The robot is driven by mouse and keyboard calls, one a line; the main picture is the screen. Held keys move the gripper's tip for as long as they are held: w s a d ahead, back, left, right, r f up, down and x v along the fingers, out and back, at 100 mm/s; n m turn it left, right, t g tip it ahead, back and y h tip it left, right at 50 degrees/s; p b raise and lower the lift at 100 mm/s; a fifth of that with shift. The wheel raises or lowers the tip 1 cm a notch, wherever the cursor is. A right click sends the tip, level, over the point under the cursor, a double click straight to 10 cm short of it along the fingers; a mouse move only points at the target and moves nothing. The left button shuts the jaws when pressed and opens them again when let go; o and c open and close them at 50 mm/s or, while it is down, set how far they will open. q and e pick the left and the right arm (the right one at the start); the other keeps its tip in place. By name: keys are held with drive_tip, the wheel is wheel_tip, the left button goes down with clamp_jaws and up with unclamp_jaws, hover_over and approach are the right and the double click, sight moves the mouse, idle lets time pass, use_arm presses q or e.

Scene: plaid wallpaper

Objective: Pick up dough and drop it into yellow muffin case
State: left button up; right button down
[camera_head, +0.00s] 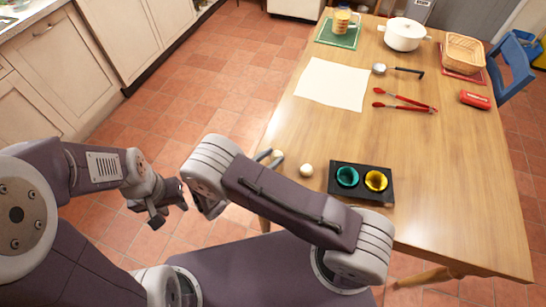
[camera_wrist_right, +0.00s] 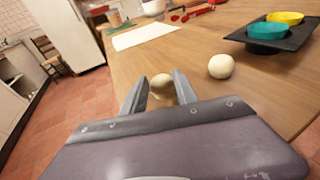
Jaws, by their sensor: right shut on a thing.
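My right gripper (camera_head: 270,156) is at the near left edge of the wooden table, shut on a pale dough ball (camera_head: 278,155). In the right wrist view this dough ball (camera_wrist_right: 162,86) sits between the two fingertips (camera_wrist_right: 160,92). A second dough ball (camera_head: 306,170) lies on the table to its right, and it also shows in the right wrist view (camera_wrist_right: 221,66). The yellow muffin case (camera_head: 376,181) is in the right hole of a black tray (camera_head: 361,196), beside a teal case (camera_head: 347,177). My left gripper (camera_head: 165,205) hangs over the floor, open and empty.
A white sheet (camera_head: 332,83), red tongs (camera_head: 405,100), a ladle (camera_head: 398,70) and a red object (camera_head: 475,100) lie farther back. A white pot (camera_head: 404,36) and a basket (camera_head: 465,52) stand at the far end. The table right of the tray is clear.

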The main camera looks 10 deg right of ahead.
drive_tip(key=r, duration=0.4)
drive_tip(key=shift+d+r+p, duration=0.15)
drive_tip(key=shift+d+p, duration=0.1)
drive_tip(key=shift+p, duration=0.15)
drive_tip(key=s+d+r+p, duration=0.1)
drive_tip(key=s+d+r, duration=0.3)
drive_tip(key=d, duration=0.6)
wheel_tip(320, 180, up, 2)
drive_tip(key=shift+s+d+r, duration=0.15)
drive_tip(key=shift+d+r, duration=0.05)
